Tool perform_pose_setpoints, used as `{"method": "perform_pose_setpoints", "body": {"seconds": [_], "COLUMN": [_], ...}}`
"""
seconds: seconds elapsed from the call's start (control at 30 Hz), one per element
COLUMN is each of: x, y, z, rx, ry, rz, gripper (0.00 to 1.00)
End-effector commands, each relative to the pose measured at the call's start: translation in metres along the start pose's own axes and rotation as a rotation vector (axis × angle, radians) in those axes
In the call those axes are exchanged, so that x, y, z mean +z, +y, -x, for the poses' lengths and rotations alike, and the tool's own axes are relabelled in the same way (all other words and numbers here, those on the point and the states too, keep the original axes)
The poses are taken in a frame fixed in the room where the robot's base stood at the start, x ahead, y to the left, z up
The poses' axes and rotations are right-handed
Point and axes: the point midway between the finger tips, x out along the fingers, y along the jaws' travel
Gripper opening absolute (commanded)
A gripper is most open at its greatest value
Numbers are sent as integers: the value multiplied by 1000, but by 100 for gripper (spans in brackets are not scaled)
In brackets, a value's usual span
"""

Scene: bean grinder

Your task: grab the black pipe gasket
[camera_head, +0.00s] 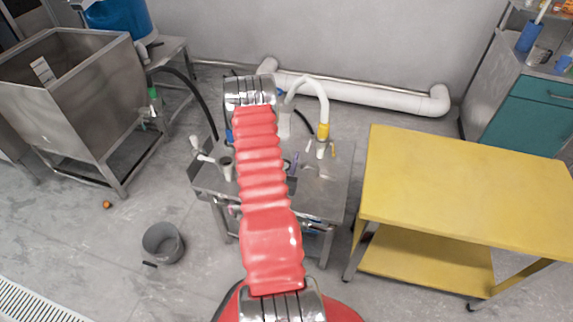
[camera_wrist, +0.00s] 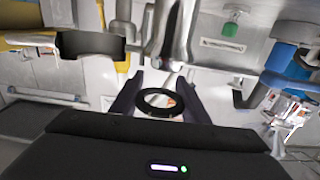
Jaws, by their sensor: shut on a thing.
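The black pipe gasket (camera_wrist: 158,114), a dark ring with an open centre, shows in the wrist view between the two dark fingers of my gripper (camera_wrist: 161,88). The fingers are closed against opposite sides of the ring, which they hold. In the head view my red arm reaches over the steel work table (camera_head: 318,202). It hides my gripper and the gasket there. I cannot tell from the wrist view whether the ring still touches a surface.
A white curved pipe with a yellow collar (camera_head: 323,131) stands on the steel table. A yellow cart (camera_head: 470,185) is to its right. A steel hopper (camera_head: 65,90) and a grey bucket (camera_head: 163,243) are to the left. Metal pipework (camera_wrist: 172,45) shows close beyond my fingers.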

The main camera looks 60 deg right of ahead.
Motion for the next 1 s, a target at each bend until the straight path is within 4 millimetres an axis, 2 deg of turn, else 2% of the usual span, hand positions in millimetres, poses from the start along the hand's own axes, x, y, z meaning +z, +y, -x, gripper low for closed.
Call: {"method": "perform_pose_setpoints", "body": {"seconds": [0.2, 0.4, 1.0], "x": [-32, -49, -53], "y": [0, 0, 0], "z": [0, 0, 0], "rx": [0, 0, 0], "ry": [2, 2, 0], "rz": [0, 0, 1], "gripper": [20, 20, 20]}}
